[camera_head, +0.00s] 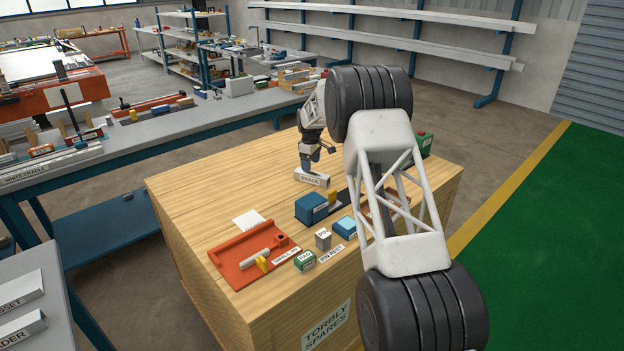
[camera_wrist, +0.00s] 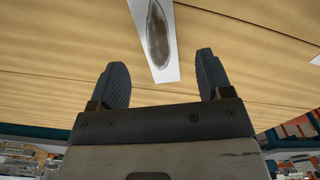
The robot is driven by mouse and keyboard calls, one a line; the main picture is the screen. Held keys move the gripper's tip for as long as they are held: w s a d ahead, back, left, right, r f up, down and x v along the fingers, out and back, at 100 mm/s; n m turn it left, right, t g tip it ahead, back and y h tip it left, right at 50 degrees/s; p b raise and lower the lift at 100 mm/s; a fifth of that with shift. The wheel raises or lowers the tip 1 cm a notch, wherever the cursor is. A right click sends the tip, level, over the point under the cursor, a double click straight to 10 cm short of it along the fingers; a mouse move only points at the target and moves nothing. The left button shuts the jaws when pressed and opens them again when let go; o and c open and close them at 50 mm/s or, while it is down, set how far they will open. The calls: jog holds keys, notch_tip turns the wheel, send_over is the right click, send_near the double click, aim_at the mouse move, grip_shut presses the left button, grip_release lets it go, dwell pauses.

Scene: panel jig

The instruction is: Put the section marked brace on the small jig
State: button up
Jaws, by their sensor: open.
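The section marked brace (camera_head: 312,178) is a pale bar with a black-lettered label, lying on the wooden crate top. My gripper (camera_head: 311,160) is just above and behind it in the head view. In the wrist view my gripper (camera_wrist: 163,72) is open. A pale bar with a dark oval patch (camera_wrist: 150,12), apparently the brace, reaches between its fingertips; I cannot tell whether they touch it. The small jig (camera_head: 228,262) is a red-orange tray at the crate's front left, with its label beside it. A pale rod (camera_head: 256,258) and a yellow piece (camera_head: 262,264) are on it.
Near the jig stand a green block (camera_head: 304,260), a grey block (camera_head: 323,239) and a light blue block (camera_head: 345,228). A dark blue block (camera_head: 310,208) lies between brace and jig. My arm hides part of the crate's right side. The crate's (camera_head: 200,190) left back is clear.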

aim_at(311, 173)
jog(key=shift+f, duration=0.1)
jog(key=shift+f, duration=2.5)
jog(key=c, duration=1.2)
jog(key=shift+w+r, duration=0.1)
jog(key=shift+r, duration=4.9)
